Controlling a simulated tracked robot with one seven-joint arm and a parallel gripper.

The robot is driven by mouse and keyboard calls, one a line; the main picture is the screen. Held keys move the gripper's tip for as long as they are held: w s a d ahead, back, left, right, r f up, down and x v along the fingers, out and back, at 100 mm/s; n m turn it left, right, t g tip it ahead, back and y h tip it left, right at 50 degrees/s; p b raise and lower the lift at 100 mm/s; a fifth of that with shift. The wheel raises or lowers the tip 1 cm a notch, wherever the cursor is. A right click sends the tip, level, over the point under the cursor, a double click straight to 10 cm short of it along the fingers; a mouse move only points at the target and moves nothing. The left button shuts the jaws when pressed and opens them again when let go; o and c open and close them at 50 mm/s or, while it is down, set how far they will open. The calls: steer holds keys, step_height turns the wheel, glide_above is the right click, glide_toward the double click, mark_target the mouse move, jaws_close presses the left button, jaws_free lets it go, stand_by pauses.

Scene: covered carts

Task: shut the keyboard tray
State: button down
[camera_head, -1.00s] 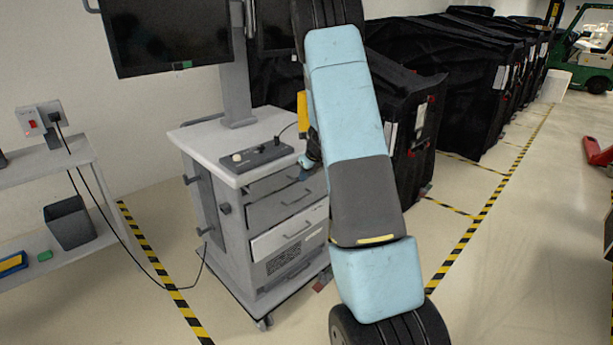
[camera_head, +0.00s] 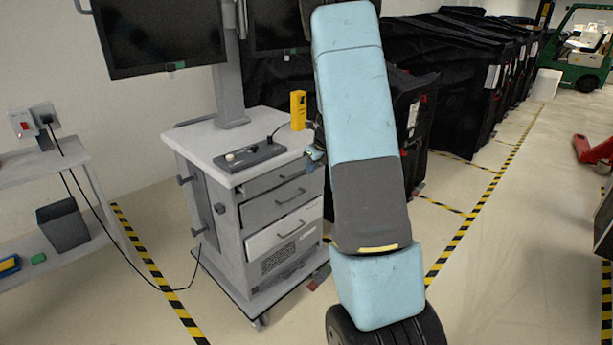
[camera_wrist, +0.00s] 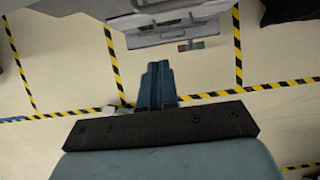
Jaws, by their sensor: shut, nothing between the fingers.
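The grey cart (camera_head: 215,185) stands left of my arm in the head view. Under its worktop (camera_head: 225,148) are several stacked fronts with bar handles. The topmost front (camera_head: 268,182), right below the worktop, looks like the keyboard tray; I cannot tell how far out it stands. My gripper (camera_head: 316,154) is mostly hidden behind my arm, with a bluish part showing by the worktop's right edge. In the wrist view its fingers (camera_wrist: 157,84) are together and empty, pointing at the cart (camera_wrist: 165,20), with floor visible around them and a gap to the cart.
A control box (camera_head: 250,154) and a yellow device (camera_head: 298,110) are at the worktop. A monitor (camera_head: 160,35) hangs above. A shelf (camera_head: 45,165) with a dark bin (camera_head: 63,224) is at left. Black covered carts (camera_head: 450,80) stand behind my arm.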

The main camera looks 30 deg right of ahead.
steer(key=s+d+f+n+h, duration=0.3)
steer(key=s+d+f+h, duration=0.15)
steer(key=d, duration=0.45)
steer(key=n+t+y, duration=0.9)
steer(key=n+t, duration=0.3)
steer(key=n, duration=0.3)
glide_toward(274, 180)
steer(key=shift+h, duration=0.25)
steer(key=x, duration=0.7)
steer(key=shift+a, duration=0.1)
